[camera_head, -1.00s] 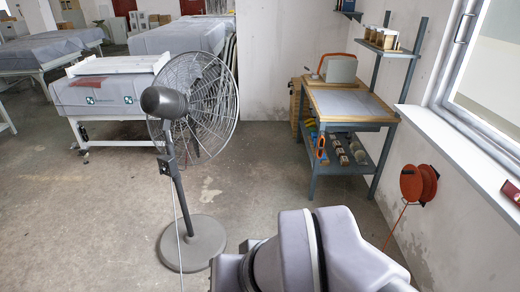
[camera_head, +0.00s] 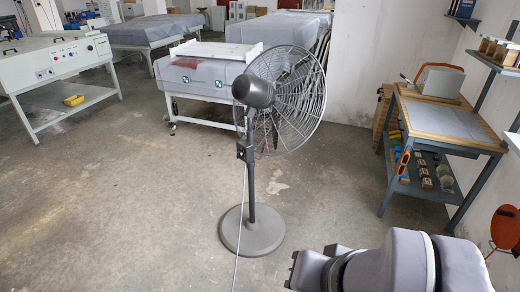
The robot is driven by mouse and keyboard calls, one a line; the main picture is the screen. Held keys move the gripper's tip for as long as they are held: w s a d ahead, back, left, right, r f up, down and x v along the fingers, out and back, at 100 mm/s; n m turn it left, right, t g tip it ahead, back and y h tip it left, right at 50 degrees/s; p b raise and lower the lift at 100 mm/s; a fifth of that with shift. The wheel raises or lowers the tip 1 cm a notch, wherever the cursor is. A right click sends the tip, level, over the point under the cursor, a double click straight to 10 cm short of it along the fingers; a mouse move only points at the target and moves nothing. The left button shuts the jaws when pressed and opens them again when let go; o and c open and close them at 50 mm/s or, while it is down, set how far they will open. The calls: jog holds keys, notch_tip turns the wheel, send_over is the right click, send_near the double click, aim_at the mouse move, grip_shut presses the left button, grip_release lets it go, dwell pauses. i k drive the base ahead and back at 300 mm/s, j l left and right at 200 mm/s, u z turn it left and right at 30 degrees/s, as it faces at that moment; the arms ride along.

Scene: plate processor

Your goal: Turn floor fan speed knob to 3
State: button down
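The floor fan (camera_head: 252,175) stands upright on a round grey base (camera_head: 252,232), near the middle of the view. Its motor housing (camera_head: 254,91) faces me and its wire cage (camera_head: 293,98) faces away to the right. A small dark control box (camera_head: 242,151) sits on the pole below the head. The speed knob's setting is too small to read. My arm shows at the bottom right, apart from the fan and to the right of its base. My gripper's fingertips cannot be made out.
A workbench (camera_head: 440,118) with tools on its lower shelf stands at the right, with an orange reel (camera_head: 504,228) near the edge. A machine (camera_head: 60,62) on a table stands at the left, a covered unit (camera_head: 205,78) behind the fan. The floor left of the fan is clear.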

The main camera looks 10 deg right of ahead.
aim_at(239, 154)
jog(key=i+j+z, duration=0.15)
jog(key=i+j, duration=0.2)
jog(key=i+j+z, duration=0.1)
jog(key=i+j, duration=0.25)
jog(key=j, duration=0.25)
jog(key=i+j+z, duration=0.15)
jog(key=i+j, duration=0.15)
jog(key=j, duration=0.2)
jog(key=i+j+z, duration=0.1)
jog(key=i+j, duration=0.2)
jog(key=j, duration=0.25)
jog(key=i+j+z, duration=0.15)
jog(key=i+j, duration=0.15)
jog(key=j, duration=0.3)
jog(key=i+j+z, duration=0.1)
jog(key=i+j, duration=0.15)
jog(key=j, duration=0.35)
jog(key=i+j+z, duration=0.15)
jog(key=j, duration=0.45)
jog(key=i+j+z, duration=0.1)
jog(key=i+j, duration=0.15)
jog(key=j, duration=0.4)
